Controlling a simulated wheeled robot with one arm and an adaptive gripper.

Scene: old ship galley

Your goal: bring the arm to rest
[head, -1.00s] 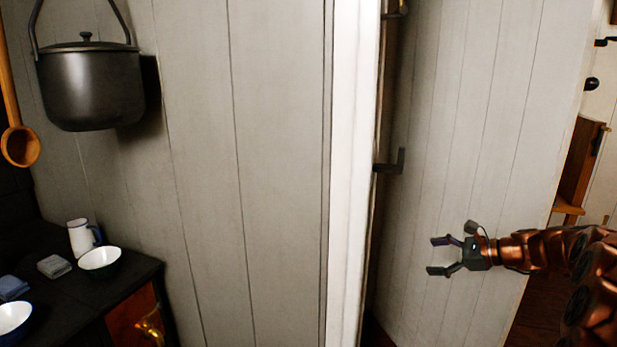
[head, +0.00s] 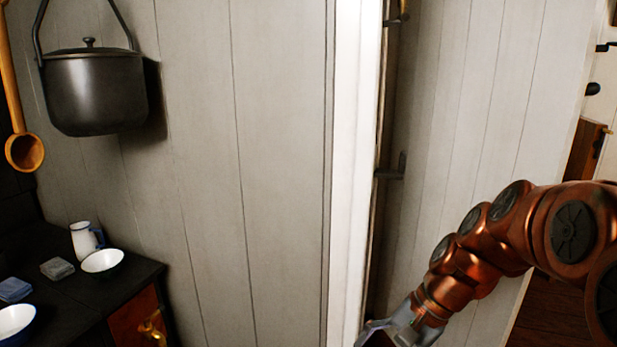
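My copper-coloured arm reaches in from the right edge of the head view and bends down toward the bottom middle. Only the grey base of my gripper (head: 398,329) shows at the bottom edge. Its fingers are cut off below the picture, so I cannot tell whether they are open or shut. Nothing held is visible. The arm passes in front of the pale panelled door (head: 450,110).
A black pot (head: 95,92) and a wooden ladle (head: 24,150) hang at the left. A dark counter (head: 75,310) holds a white mug (head: 84,239), a bowl (head: 102,260), another bowl (head: 14,322) and small grey-blue blocks (head: 57,268). A white post (head: 352,170) stands mid-view.

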